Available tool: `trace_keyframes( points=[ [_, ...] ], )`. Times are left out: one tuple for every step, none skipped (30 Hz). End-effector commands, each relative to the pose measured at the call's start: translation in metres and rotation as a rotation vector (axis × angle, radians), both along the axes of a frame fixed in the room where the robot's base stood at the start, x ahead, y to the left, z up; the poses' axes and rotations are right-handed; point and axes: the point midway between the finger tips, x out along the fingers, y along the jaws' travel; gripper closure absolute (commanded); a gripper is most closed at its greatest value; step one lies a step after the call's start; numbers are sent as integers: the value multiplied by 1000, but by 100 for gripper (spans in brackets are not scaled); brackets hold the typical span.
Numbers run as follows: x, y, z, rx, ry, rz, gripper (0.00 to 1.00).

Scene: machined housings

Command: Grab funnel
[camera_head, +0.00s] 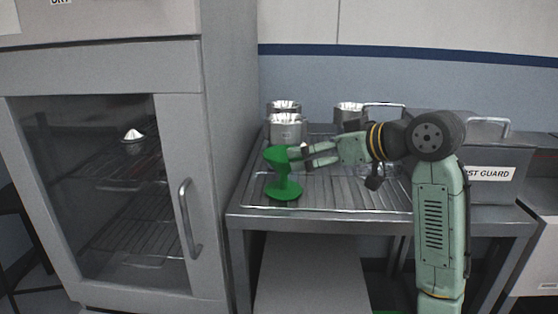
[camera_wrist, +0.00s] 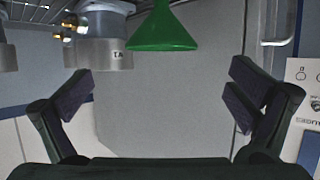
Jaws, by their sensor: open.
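A green funnel (camera_head: 281,156) stands with its wide end up above a round green base (camera_head: 284,191), on a wire rack tray on the metal bench. My gripper (camera_head: 303,156) reaches in from the right, level with the upper part of the funnel and close to it. I cannot tell in the head view whether they touch. In the wrist view the funnel (camera_wrist: 163,31) shows at the top centre, beyond the open fingers (camera_wrist: 158,97). Nothing is between the fingers.
Silver machined housings (camera_head: 287,127) stand just behind the funnel, with another (camera_head: 349,113) further right. The wire rack tray (camera_head: 345,193) is bare at its front right. A grey box (camera_head: 489,188) with handles stands at right. A glass-door cabinet (camera_head: 178,80) borders the bench's left side.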

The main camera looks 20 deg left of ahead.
Motion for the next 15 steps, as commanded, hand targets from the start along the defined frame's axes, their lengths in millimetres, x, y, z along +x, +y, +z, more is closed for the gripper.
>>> trace_keyframes(
  points=[
    [3, 7, -3, -1, 3, 2, 0],
    [4, 11, -5, -2, 2, 3, 0],
    [7, 17, -7, 0, 2, 4, 0],
    [9, 21, -8, 0, 2, 4, 0],
    [11, 25, -10, -1, 3, 2, 0],
    [13, 30, -13, 0, 2, 1, 0],
    [15, 34, -14, 1, 2, 1, 0],
    [16, 36, -16, 1, 2, 1, 0],
    [18, 40, -17, -1, 1, 2, 0],
    [19, 42, -18, 0, 1, 2, 0],
    [20, 44, -19, 0, 0, 1, 0],
    [21, 48, -20, 0, 0, 1, 0],
    [23, 52, -21, -1, 0, 2, 0],
    [24, 56, -23, -1, 1, 3, 0],
    [27, 62, -25, 0, 1, 3, 0]
  ],
)
